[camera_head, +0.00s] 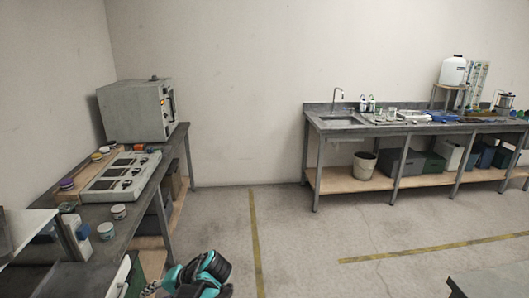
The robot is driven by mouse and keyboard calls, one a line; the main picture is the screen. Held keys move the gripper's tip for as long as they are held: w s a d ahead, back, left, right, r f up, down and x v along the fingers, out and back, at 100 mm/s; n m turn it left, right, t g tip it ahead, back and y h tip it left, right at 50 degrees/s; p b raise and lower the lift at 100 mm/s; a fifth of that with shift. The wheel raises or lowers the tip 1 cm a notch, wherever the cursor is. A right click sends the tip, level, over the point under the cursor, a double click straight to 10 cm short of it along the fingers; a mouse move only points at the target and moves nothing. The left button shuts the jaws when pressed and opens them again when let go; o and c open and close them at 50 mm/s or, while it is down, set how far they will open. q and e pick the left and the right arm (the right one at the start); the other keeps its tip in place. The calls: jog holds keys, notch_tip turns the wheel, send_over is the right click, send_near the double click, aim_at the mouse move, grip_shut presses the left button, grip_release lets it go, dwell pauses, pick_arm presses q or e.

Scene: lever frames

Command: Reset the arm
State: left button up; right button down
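Teal and black links of one of my arms show at the bottom edge, left of the middle, beside the left bench. They look folded close together. I see no gripper fingertips in this view, and the rest of the arm is cut off by the bottom edge. I cannot tell for sure which arm it is. No held object is visible.
A dark bench (88,250) on the left bears a grey oven-like box (137,112), a panel with several displays (122,178) and small jars. A sink bench (345,124) stands along the back wall. Open floor (310,235) with yellow lines lies between.

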pick_arm(q)
jog(key=s+d+n+t+h, duration=0.1)
jog(key=s+d+t+h, duration=0.4)
jog(key=s+d+h, duration=0.4)
jog(key=s+d, duration=0.3)
jog(key=s, duration=0.2)
jog(key=shift+d+r+h, duration=0.25)
jog(key=shift+r+h, duration=0.1)
jog(key=shift+h, duration=0.05)
